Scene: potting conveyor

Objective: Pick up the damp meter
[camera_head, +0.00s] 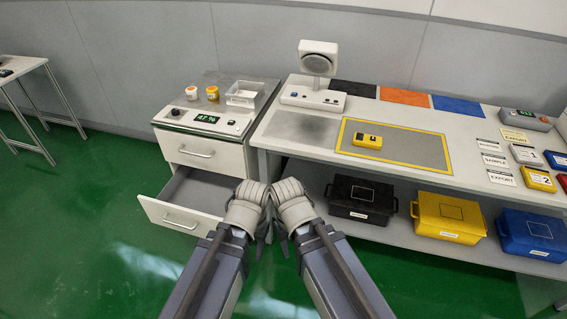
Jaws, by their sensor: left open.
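A small yellow handheld device with a dark patch, which looks like the damp meter (367,141), lies on the grey mat (420,151) inside a yellow outline on the long bench. My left gripper (261,229) is open, low in front of the bench near the open drawer. It is well short of the yellow device, to its lower left. My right gripper (281,243) is close beside the left one, also in front of the bench. Its fingers are mostly hidden, so I cannot tell whether it is open or shut.
A drawer (181,219) stands open under the left cabinet (204,149). A lamp-like device (317,93) stands behind the mat. Black (361,199), yellow (449,215) and blue (533,234) crates sit on the shelf below. Labels and small devices lie at the right. The green floor is clear at left.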

